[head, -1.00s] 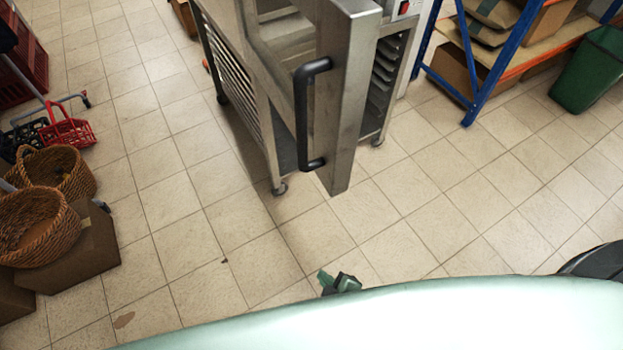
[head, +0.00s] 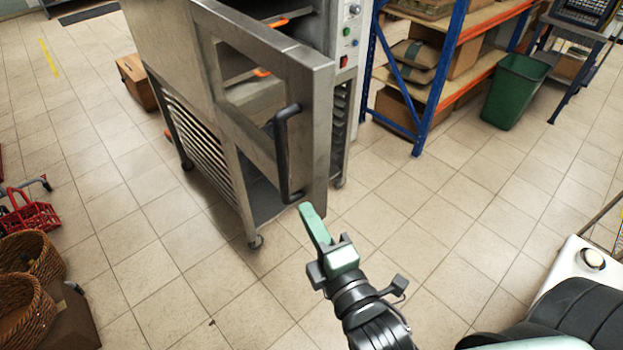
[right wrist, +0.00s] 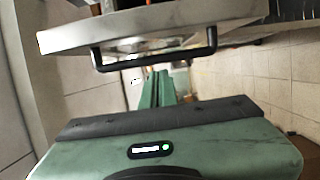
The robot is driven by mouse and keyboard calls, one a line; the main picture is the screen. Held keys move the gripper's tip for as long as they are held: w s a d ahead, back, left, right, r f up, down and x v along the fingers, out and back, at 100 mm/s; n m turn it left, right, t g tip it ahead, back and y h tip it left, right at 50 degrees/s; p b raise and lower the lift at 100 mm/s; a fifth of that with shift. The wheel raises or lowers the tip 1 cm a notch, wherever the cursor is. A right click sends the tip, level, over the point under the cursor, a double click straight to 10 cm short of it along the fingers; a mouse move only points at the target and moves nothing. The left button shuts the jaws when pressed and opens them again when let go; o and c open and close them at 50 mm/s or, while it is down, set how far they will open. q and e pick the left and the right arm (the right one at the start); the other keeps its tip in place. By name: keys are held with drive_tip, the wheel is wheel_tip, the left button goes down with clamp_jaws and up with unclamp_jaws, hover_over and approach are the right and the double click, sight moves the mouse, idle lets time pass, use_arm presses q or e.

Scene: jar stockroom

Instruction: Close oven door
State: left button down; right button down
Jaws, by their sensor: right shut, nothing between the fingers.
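The steel oven (head: 190,100) stands on a wheeled rack, and its door (head: 312,120) is open, swung out toward me. The door has a window opening and a black bar handle (head: 283,155) near its free edge. My right gripper (head: 308,210) is shut and empty, just below the handle's lower end in the head view. In the right wrist view the shut green fingers (right wrist: 157,88) point toward the door's edge (right wrist: 150,28), with the handle (right wrist: 155,62) crossing above them. I cannot tell whether they touch it. My left gripper is not in view.
Blue shelving (head: 430,80) with boxes and sacks stands right of the oven, with a green bin (head: 515,90) beside it. Wicker baskets (head: 25,310) and a red basket (head: 30,217) are at the left. A cardboard box (head: 135,82) lies behind the oven. The tiled floor between is open.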

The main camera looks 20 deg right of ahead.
sight(313, 182)
drive_tip(key=w, duration=0.2)
drive_tip(key=w+p, duration=0.1)
drive_tip(key=w, duration=0.1)
drive_tip(key=w+p, duration=0.1)
drive_tip(key=w, duration=0.2)
drive_tip(key=shift+a+r, duration=0.2)
drive_tip(key=shift+r, duration=0.05)
drive_tip(key=d, duration=0.1)
drive_tip(key=d+p, duration=0.1)
drive_tip(key=d, duration=0.2)
drive_tip(key=shift+w+f, duration=0.25)
drive_tip(key=shift+w, duration=0.1)
